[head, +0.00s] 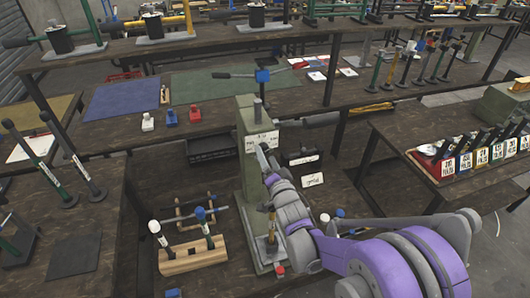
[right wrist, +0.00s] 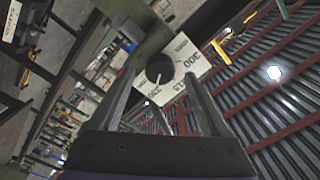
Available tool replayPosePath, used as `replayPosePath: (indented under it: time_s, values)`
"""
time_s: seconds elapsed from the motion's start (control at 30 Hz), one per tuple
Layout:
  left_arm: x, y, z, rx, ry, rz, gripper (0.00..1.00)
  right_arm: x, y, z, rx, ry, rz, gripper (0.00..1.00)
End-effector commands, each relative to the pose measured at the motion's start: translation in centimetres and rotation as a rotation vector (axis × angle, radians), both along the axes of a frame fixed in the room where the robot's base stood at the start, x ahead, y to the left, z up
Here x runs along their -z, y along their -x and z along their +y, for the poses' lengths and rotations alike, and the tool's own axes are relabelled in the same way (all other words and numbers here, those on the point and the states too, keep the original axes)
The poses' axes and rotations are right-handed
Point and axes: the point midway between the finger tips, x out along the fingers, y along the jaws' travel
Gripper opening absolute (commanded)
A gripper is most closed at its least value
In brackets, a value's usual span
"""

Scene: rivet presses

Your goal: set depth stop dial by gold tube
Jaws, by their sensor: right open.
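The green press (head: 247,180) stands on the middle table, with a white label plate (head: 252,145) on its upper front. In the right wrist view, a round black dial (right wrist: 159,71) sits on a white printed plate (right wrist: 190,57) that reads 300 on its right side. My right gripper (head: 262,152) is open at the press front. Its fingers (right wrist: 158,82) are on either side of the dial, with gaps visible; contact cannot be told. A small gold upright piece (head: 271,222) shows low at the press, partly behind my arm; I cannot tell whether it is the tube. My left gripper is not in view.
A wooden block (head: 193,257) with upright tools stands left of the press base. Red and blue blocks (head: 170,117) sit on the shelf behind. A dark mat (head: 75,255) lies left.

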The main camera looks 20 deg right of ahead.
Motion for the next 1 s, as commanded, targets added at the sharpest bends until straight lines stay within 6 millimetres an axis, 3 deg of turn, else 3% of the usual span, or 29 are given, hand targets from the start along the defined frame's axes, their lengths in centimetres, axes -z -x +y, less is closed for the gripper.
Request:
replayPosePath:
  time_s: [0.2,0.5,0.93,1.0]
  values:
    - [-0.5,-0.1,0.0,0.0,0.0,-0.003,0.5,0.0,-1.8,0.1,0.0,0.001,0.0,0.8]
    - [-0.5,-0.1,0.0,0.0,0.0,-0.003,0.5,0.0,-2.0,0.1,0.0,0.001,0.001,0.78]
    - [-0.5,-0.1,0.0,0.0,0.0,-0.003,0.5,0.0,-1.9,0.1,0.0,0.001,0.0,0.0]
    - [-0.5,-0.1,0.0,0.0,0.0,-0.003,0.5,0.0,-1.9,0.1,0.0,0.001,0.0,0.0]
